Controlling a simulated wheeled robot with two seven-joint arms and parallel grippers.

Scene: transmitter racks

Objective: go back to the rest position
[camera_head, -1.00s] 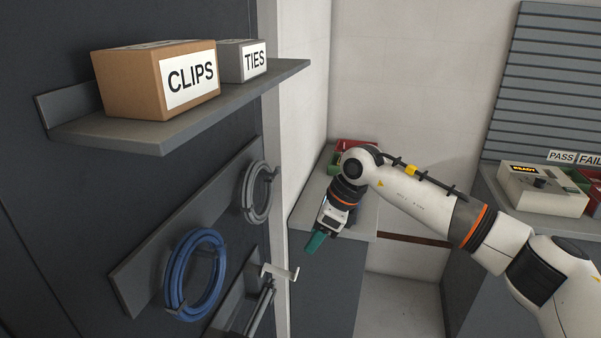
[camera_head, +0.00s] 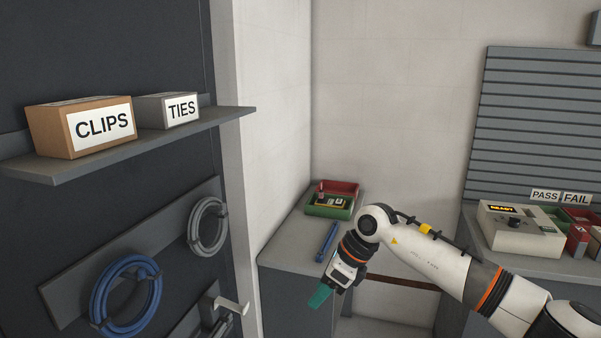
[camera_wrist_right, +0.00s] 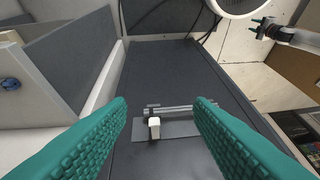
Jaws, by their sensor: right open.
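My right gripper (camera_head: 320,296) hangs at the lower middle of the head view, in front of the grey cabinet and its counter (camera_head: 290,250). Its teal fingers point down and to the left. In the right wrist view the two fingers (camera_wrist_right: 162,115) are wide apart with nothing held between them. A grey rail with a white hook (camera_wrist_right: 154,128) shows beyond the gap, apart from the fingers. A white arm end with dark jaws (camera_wrist_right: 263,28), apparently my left gripper, shows at the upper right of that view, too small to read. The head view does not show it.
A shelf (camera_head: 60,175) with CLIPS (camera_head: 60,130) and TIES (camera_head: 155,112) boxes juts out at left, above a blue coil (camera_head: 127,295) and a grey coil (camera_head: 208,227). A red-green tray (camera_head: 332,208) and blue tool (camera_head: 327,242) lie on the counter. A tester (camera_head: 520,232) stands right.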

